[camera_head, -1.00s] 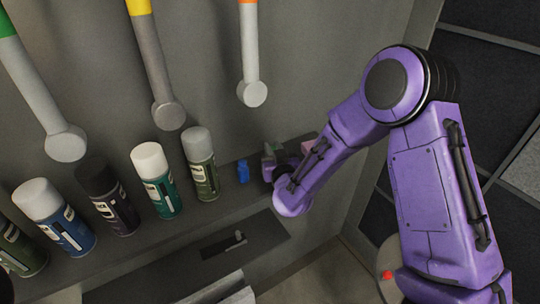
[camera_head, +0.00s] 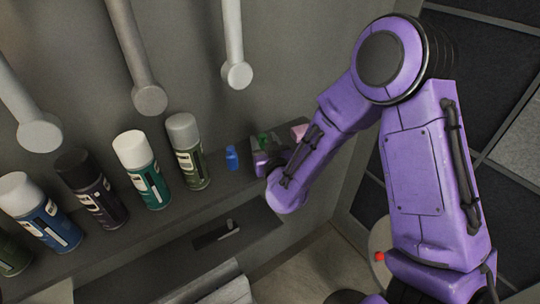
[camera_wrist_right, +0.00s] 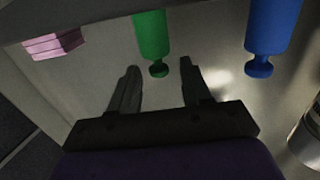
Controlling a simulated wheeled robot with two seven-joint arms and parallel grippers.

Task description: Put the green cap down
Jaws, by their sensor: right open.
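The green cap (camera_head: 263,139) shows as a small green patch on the shelf, partly hidden by my right gripper (camera_head: 260,160). In the right wrist view the green cap (camera_wrist_right: 151,36) is a green cylinder with a narrow neck and a round knob. My right gripper (camera_wrist_right: 158,80) is open there, with its two dark fingers apart on either side of the knob. I see no finger pressed against the cap. My left gripper is in neither view.
A similar blue piece (camera_head: 231,158) stands left of the green cap on the shelf, and a pink block (camera_head: 299,131) lies to its right. A row of spray cans (camera_head: 188,152) fills the shelf's left part. Pale rods (camera_head: 236,74) hang on the wall above.

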